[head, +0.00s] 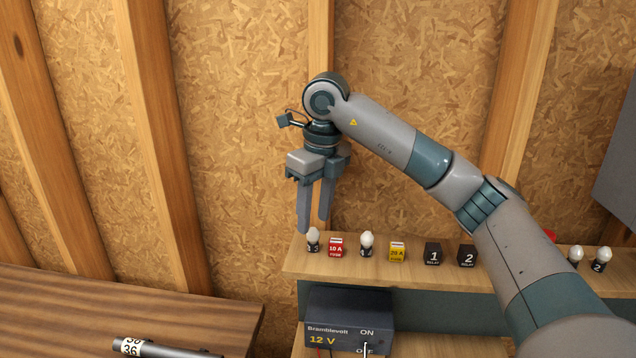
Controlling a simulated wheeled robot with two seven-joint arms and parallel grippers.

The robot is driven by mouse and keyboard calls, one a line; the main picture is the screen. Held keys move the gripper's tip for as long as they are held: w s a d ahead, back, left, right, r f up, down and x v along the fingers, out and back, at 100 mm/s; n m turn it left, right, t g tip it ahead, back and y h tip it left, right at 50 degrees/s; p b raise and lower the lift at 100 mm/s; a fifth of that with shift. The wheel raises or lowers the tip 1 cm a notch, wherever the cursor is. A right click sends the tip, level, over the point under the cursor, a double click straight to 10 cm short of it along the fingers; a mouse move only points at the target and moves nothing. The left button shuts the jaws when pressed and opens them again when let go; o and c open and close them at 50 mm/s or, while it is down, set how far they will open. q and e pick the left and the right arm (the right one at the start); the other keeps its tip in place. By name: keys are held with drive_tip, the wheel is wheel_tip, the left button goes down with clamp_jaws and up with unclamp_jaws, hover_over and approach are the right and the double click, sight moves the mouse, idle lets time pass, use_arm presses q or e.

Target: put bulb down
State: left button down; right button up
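My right gripper (314,227) points down over the left end of the wooden shelf, its two fingers apart with a gap between them. A small white bulb with a dark base (313,239) stands upright on the shelf just below the fingertips. No bulb shows between the fingers higher up. Another white bulb (366,243) stands further right, past the red 10 A fuse. Two more bulbs stand at the shelf's right end, one (575,256) beside the other (602,259). My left gripper is out of view.
The shelf (300,267) also holds a red 10 A fuse (336,247), a yellow 20 A fuse (397,251), relay 1 (432,254) and relay 2 (467,255). Below is a 12 V Bramblevolt box (347,318). A brown bench (190,318) lies left. My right forearm hides part of the shelf.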

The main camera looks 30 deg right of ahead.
wheel_tip(320, 180, up, 8)
drive_tip(key=s+b, duration=0.1)
drive_tip(key=shift+d, duration=0.2)
